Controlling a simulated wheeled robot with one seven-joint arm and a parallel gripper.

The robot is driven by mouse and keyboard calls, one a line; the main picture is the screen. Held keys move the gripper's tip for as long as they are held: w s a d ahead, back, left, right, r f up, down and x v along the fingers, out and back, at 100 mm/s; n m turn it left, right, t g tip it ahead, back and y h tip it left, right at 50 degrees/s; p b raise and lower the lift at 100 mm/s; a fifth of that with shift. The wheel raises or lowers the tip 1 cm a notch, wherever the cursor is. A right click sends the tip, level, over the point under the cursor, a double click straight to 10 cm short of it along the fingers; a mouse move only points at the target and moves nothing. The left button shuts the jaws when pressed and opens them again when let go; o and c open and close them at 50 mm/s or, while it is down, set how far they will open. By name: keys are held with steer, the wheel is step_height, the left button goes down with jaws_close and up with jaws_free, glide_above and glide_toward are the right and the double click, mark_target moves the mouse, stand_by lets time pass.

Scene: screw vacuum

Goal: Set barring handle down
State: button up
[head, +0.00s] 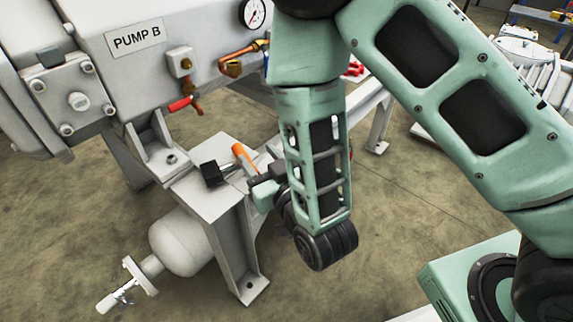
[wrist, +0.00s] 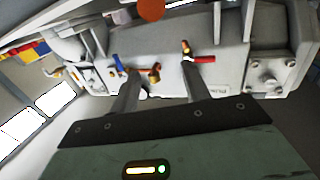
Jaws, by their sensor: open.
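The barring handle's orange part (head: 243,158) shows in the head view above the flat grey stand (head: 208,192), just left of my forearm. A black block (head: 211,173) sits beside it; I cannot tell whether it belongs to the handle. My gripper (head: 238,172) points left over the stand, close to the orange part. In the wrist view, my gripper's (wrist: 158,76) two fingers are apart with nothing between them. An orange round end (wrist: 151,9) shows at the top edge, outside the fingers. Contact between handle and stand is hidden.
The PUMP B housing (head: 160,60) stands behind, with a red-handled valve (head: 183,104) and a gauge (head: 254,12). A white vessel (head: 180,243) lies below the stand's left side. Floor is clear in front.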

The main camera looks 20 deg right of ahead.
steer(key=s+a+n+g, duration=0.2)
steer(key=s+a+g, duration=0.25)
steer(key=g, duration=0.55)
steer(key=s+d+r+n+g+h, duration=0.1)
steer(key=s+d+r+g+h, duration=0.1)
steer(key=s+d, duration=0.3)
steer(key=s+d+r+n+g+h, duration=0.1)
steer(key=s+d+r+g, duration=0.4)
steer(key=s, duration=0.5)
steer(key=shift+s+d+h, duration=0.3)
steer(key=shift+d+h, duration=0.35)
steer(key=shift+h, duration=0.05)
step_height(320, 180, up, 39)
steer(key=p, duration=3.9)
